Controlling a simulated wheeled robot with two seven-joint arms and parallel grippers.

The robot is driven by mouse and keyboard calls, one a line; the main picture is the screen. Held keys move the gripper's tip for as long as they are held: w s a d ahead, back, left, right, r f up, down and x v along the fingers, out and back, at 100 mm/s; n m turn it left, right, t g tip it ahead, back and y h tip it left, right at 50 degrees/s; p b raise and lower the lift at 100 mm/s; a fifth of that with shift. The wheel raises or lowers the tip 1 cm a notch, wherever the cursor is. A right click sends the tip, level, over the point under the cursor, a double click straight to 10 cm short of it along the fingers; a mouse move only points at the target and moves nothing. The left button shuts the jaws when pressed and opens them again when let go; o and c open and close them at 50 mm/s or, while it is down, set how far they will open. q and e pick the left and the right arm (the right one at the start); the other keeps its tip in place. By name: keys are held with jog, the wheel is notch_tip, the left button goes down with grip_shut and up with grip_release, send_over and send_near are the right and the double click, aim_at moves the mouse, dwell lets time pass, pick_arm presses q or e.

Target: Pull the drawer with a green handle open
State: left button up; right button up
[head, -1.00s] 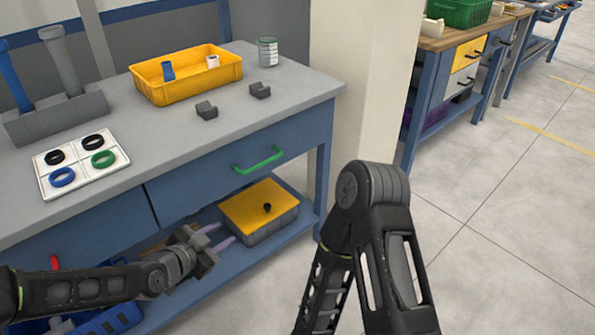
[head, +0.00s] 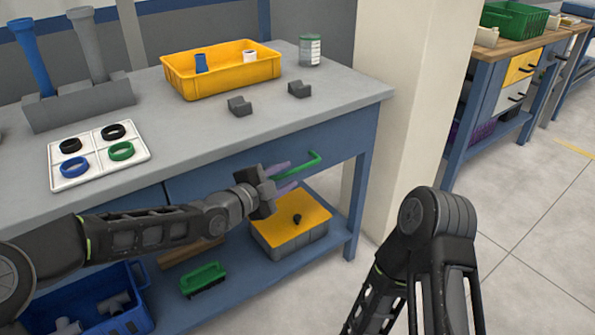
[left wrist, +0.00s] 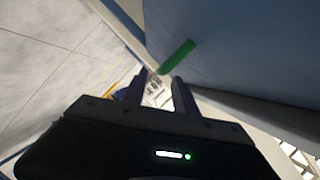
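The green handle (head: 311,165) is on the blue drawer front (head: 215,178) under the grey tabletop, and the drawer looks shut. My left gripper (head: 291,176) is at the handle's left part, with its two purple-grey fingers apart and one partly hiding the handle. In the left wrist view, the green handle (left wrist: 177,56) shows just past the fingertips of the gripper (left wrist: 162,77), its near end in line with the gap. I cannot tell whether the fingers touch it. My right arm shows at the lower right, but its gripper is out of view.
On the tabletop are a yellow bin (head: 222,72), two grey blocks, a white tray (head: 98,155) with rings and a can (head: 310,50). The shelf below holds a yellow-topped box (head: 290,220), a green item (head: 203,279) and a blue crate (head: 92,300).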

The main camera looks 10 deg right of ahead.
aim_at(293, 173)
pick_arm(q)
jog(key=x, duration=0.5)
jog(key=shift+w+d+f+b, duration=0.1)
jog(key=shift+w+d+b, duration=0.05)
jog(key=shift+b, duration=0.2)
grip_shut()
dwell(1.1)
